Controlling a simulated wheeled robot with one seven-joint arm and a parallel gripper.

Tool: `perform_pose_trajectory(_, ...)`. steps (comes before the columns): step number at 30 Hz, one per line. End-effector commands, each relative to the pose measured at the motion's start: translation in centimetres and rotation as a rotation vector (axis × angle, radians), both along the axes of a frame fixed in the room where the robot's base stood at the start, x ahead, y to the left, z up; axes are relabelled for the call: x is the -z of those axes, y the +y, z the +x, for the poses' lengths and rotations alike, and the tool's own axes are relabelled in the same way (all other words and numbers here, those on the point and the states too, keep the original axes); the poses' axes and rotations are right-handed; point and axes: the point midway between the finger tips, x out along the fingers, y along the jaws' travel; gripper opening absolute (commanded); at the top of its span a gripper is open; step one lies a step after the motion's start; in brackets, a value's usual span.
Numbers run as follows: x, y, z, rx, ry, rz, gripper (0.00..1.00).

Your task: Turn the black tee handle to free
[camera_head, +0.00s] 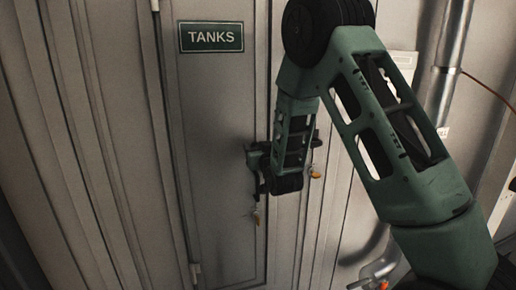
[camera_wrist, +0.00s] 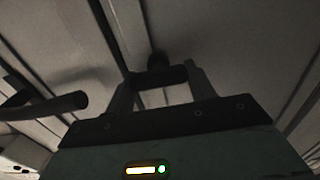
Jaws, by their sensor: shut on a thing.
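The black tee handle (camera_wrist: 158,62) shows in the wrist view against the grey door, with a dark bar lying crosswise between my fingers. My gripper (camera_wrist: 163,80) is shut on it, one finger at each end of the visible bar. In the head view my gripper (camera_head: 257,162) is at the right part of the door with the TANKS sign, beside its edge. My wrist and the gripper hide most of the handle there, so its exact angle cannot be told.
A green TANKS sign (camera_head: 211,37) is on the grey door (camera_head: 215,110). A dark rod (camera_wrist: 55,107) juts out at the wrist view's left. A metal pipe (camera_head: 446,65) runs at right.

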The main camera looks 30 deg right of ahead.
Motion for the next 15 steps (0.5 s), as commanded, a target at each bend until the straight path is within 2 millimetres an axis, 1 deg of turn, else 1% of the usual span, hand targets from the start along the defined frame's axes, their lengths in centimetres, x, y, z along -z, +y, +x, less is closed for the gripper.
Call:
perform_pose_trajectory(8, 0.38, 0.15, 0.01, -0.001, 0.028, -0.104, 0.32)
perform_pose_trajectory(15, 0.54, 0.27, 0.05, -0.001, 0.082, -0.295, 0.32)
